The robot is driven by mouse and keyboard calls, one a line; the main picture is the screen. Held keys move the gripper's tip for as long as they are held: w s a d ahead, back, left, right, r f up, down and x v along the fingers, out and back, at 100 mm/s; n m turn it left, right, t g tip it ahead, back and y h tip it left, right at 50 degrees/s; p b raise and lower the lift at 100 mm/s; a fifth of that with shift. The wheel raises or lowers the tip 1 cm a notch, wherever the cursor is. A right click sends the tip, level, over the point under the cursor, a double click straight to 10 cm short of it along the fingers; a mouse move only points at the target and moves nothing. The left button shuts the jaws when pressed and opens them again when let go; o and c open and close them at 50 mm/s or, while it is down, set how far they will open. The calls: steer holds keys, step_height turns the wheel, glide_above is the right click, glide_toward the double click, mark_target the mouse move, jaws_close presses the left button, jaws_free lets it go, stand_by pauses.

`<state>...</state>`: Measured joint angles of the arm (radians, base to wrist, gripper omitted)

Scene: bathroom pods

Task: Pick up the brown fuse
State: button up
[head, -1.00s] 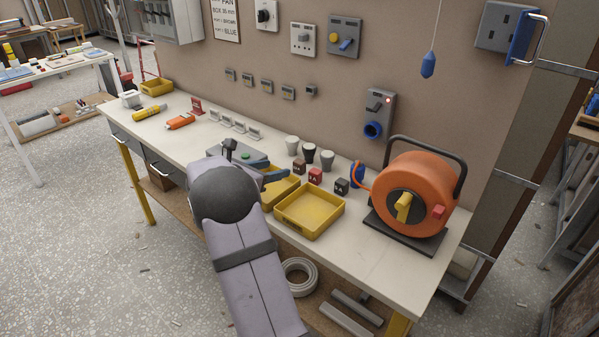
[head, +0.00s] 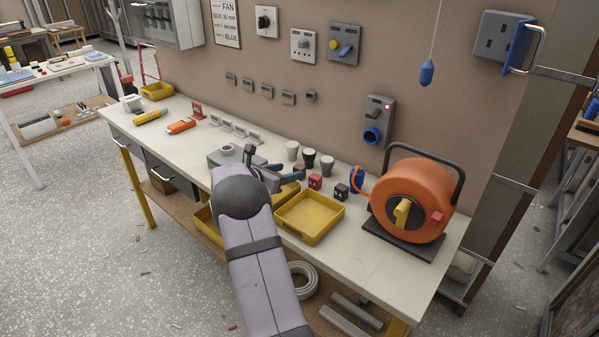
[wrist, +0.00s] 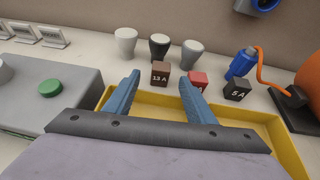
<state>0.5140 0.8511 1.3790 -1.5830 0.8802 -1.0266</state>
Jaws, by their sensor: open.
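The brown fuse (wrist: 160,73) is a small brown cube marked "13 A", standing on the bench in the wrist view. It shows in the gap between the two blue fingers of my gripper (wrist: 160,81), which is open and empty, with the fuse a little beyond the fingertips. In the head view my gripper (head: 289,172) is low over the bench beside the cups, and the brown fuse is mostly hidden by it. A red fuse (wrist: 198,79) stands just right of the brown one, partly behind the right finger. A black fuse (wrist: 237,90) marked "5 A" stands further right.
A yellow tray (wrist: 258,112) lies below and in front of the fingers. Three cups stand behind the fuses, one white (wrist: 125,42). A grey box with a green button (wrist: 50,88) is at left. An orange cable reel (head: 412,190) stands at right.

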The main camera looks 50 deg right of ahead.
mark_target(297, 170)
steer(key=shift+p+x, duration=0.85)
steer(key=shift+x, duration=1.65)
steer(key=shift+s+f, duration=0.1)
steer(key=c, duration=1.1)
